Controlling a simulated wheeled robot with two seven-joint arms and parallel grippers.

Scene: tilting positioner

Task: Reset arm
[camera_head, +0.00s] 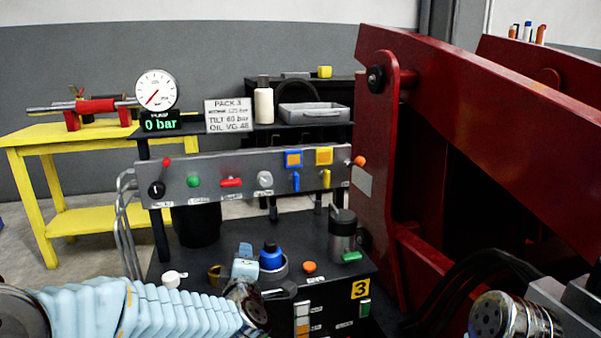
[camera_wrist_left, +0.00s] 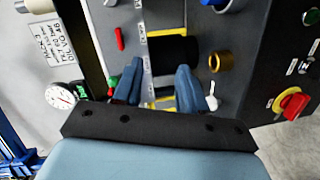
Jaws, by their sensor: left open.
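My left arm, in a pale blue ribbed sleeve, comes in from the lower left in the head view. Its gripper (camera_head: 245,257) is above the black cabinet top, near the blue cap (camera_head: 271,257). In the left wrist view the two dark blue fingers of the gripper (camera_wrist_left: 158,70) stand apart with nothing held between them. The grey control panel (camera_head: 215,166) with knobs, levers and switches lies beyond the gripper. The display (camera_head: 160,122) reads 0 bar, under a round gauge (camera_head: 156,89). My right gripper does not show.
The large red steel frame (camera_head: 480,95) fills the right side. A steel canister (camera_head: 342,233) and an orange knob (camera_head: 310,267) are on the black cabinet. A yellow table (camera_head: 55,132) stands at the left. A grey tray (camera_head: 314,112) and a bottle (camera_head: 263,104) stand on the shelf.

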